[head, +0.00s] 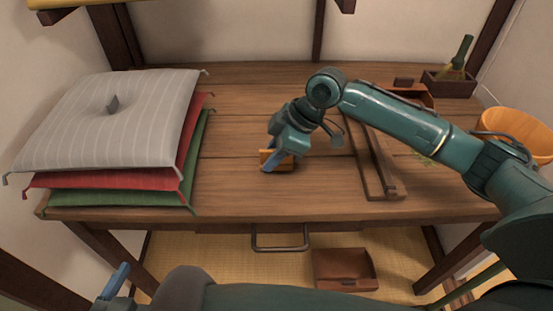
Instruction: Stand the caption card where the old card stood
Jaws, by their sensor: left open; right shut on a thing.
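My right gripper (271,162) reaches in from the right, low over the middle of the wooden table (235,190). It is shut on a small orange-brown piece (285,162), which seems to be the caption card. The fingers hide part of the piece, and I cannot tell whether its lower edge touches the table. My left gripper (113,285) is at the lower left, in front of and below the table edge, open and apart from everything. I cannot pick out an old card.
A long wooden rack (378,175) lies right of the gripper. A planter (448,84) and an orange tub (515,128) stand at right. A brown tray (345,268) is below.

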